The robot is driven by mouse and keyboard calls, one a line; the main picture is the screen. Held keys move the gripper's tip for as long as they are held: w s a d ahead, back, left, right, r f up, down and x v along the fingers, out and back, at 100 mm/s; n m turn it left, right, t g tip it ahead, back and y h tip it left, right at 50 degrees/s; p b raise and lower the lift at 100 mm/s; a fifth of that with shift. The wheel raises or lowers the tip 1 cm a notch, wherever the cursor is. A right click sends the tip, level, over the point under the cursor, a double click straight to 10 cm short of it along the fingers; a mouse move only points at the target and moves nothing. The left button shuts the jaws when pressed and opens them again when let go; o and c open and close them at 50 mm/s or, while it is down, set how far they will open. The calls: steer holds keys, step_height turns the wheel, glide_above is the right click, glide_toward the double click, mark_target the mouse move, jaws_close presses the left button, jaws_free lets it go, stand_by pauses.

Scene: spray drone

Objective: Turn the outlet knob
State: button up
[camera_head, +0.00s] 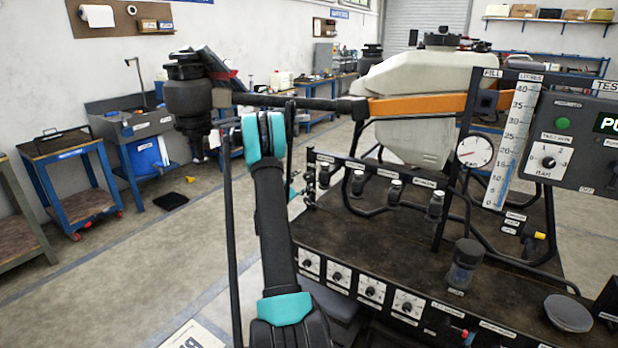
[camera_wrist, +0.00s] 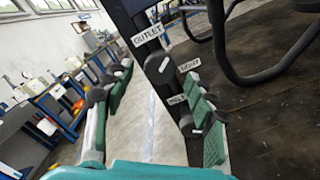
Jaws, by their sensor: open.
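The outlet knob (camera_wrist: 159,69) is a dark round knob with a pale mark, on a black post under the white OUTLET label (camera_wrist: 148,35) in the wrist view. My gripper (camera_wrist: 157,78) is open and empty, with one green-lined finger to the left and one to the right. The knob appears between the two fingertips in the picture; neither finger visibly touches it. How far it lies beyond the tips I cannot tell. In the head view my arm hides most of my gripper, and I cannot make out the outlet knob there.
A second dark knob (camera_wrist: 190,125) sits lower on the post, close to the right finger. A black curved pipe (camera_wrist: 262,75) is at the right. The bench top (camera_head: 400,235) carries valves and a gauge (camera_head: 474,151). Open floor (camera_head: 130,260) lies to the left.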

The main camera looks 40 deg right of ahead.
mark_target(306, 177)
steer(key=x, duration=0.5)
steer(key=shift+w+d, duration=0.15)
steer(key=shift+d, duration=0.2)
steer(key=shift+c, duration=0.2)
steer(key=c, duration=1.2)
